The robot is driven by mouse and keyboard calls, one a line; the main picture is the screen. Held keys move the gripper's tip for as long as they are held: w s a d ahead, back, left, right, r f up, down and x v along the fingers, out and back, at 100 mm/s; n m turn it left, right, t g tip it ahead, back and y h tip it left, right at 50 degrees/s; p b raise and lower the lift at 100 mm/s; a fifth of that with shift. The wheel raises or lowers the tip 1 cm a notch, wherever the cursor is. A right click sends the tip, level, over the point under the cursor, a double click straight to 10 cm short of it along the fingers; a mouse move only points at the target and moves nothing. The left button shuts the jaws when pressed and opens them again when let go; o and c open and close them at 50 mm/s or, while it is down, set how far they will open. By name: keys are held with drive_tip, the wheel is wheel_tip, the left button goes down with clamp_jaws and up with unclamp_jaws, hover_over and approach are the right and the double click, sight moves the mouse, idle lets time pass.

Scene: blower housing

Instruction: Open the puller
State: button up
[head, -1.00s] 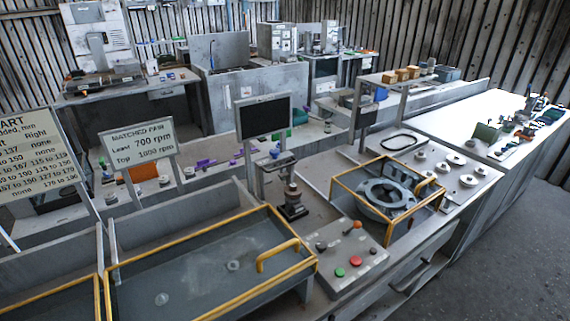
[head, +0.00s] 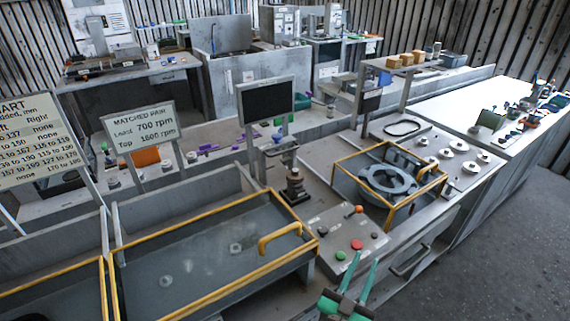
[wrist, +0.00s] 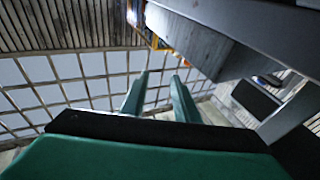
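No part is labelled as the puller, and I cannot tell which part it is. A yellow-edged guard frame (head: 345,178) stands around a grey ring-shaped housing (head: 388,180) on the bench. A small upright device (head: 294,185) with a dark base stands left of it. A drawer handle (head: 410,261) shows on the bench front, and that drawer looks shut. My gripper (head: 364,258) is at the lower middle, near the control panel's front edge. Its two green fingers are apart and empty; the wrist view also shows them apart (wrist: 160,85).
A control panel (head: 345,243) has green and red buttons and an orange-tipped lever. A large yellow-rimmed tray (head: 212,291) with a yellow handle is to the left. A dark screen (head: 267,101) stands behind. Open floor (head: 510,240) lies at the right.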

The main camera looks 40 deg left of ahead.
drive_tip(key=w+a+r+n+t+y, duration=0.15)
drive_tip(key=w+r+n, duration=0.25)
drive_tip(key=w+r, duration=0.8)
drive_tip(key=w+a+r+n+g+y, duration=0.1)
drive_tip(key=w+a+r+n+y, duration=0.3)
drive_tip(key=a+r+n+y, duration=0.15)
drive_tip(key=w+a+r+n+g+y, duration=0.15)
drive_tip(key=a+n+g+y, duration=0.3)
drive_tip(key=a+n, duration=0.85)
drive_tip(key=n+g+h, duration=0.1)
drive_tip(key=n+g, duration=0.3)
drive_tip(key=g, duration=0.1)
approach(285, 151)
drive_tip(key=shift+w+a+r+m, duration=0.15)
drive_tip(key=shift+w+a+r, duration=0.1)
drive_tip(key=shift+w+a, duration=0.25)
drive_tip(key=shift+w+a+r+m, duration=0.1)
drive_tip(key=shift+w+a+r, duration=0.2)
drive_tip(key=shift+w, duration=0.25)
drive_tip(key=shift+w+a+f+n+h, duration=0.15)
drive_tip(key=shift+a+f+n+h, duration=0.2)
drive_tip(key=shift+f, duration=0.35)
drive_tip(key=x, duration=0.6)
drive_tip(key=shift+w+a+f, duration=0.1)
drive_tip(key=shift+a, duration=0.2)
drive_tip(key=shift+w+a, duration=0.15)
drive_tip(key=shift+w, duration=0.15)
